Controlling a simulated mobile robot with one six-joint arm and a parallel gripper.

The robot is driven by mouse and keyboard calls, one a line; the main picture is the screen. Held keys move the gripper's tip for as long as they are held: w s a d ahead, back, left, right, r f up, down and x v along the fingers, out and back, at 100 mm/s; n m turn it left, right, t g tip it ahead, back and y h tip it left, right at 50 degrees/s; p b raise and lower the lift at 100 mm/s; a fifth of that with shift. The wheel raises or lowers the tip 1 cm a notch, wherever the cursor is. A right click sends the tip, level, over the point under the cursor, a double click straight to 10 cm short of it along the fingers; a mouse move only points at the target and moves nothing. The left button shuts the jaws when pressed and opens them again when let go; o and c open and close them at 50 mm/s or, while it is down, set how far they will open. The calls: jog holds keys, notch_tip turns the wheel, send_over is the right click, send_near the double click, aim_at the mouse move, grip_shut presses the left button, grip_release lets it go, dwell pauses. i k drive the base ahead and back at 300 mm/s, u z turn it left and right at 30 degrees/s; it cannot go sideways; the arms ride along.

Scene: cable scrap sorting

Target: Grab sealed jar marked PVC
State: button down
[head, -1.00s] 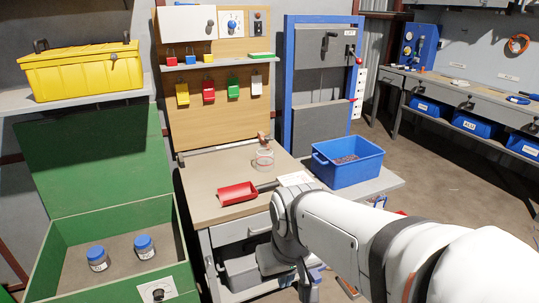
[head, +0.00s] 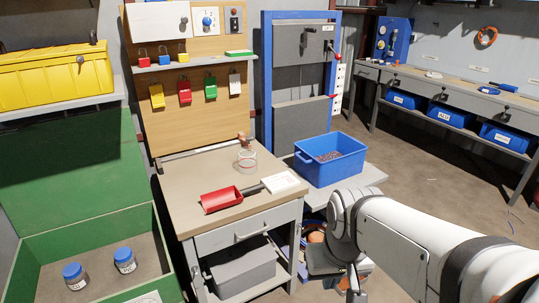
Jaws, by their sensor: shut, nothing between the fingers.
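Two clear jars with blue lids stand upright on the floor of the open green chest (head: 90,232) at the lower left. One is the left jar (head: 75,276), the other the right jar (head: 124,261). Both have pale labels, too small to read, so I cannot tell which is marked PVC. My gripper (head: 354,284) hangs low at the lower right, partly cut off by the frame's bottom edge. It is shut and empty, far to the right of both jars, with the workbench between.
A yellow toolbox (head: 55,75) sits on a shelf above the chest. Floor is free at the right.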

aim_at(126, 261)
jog(key=u, duration=1.6)
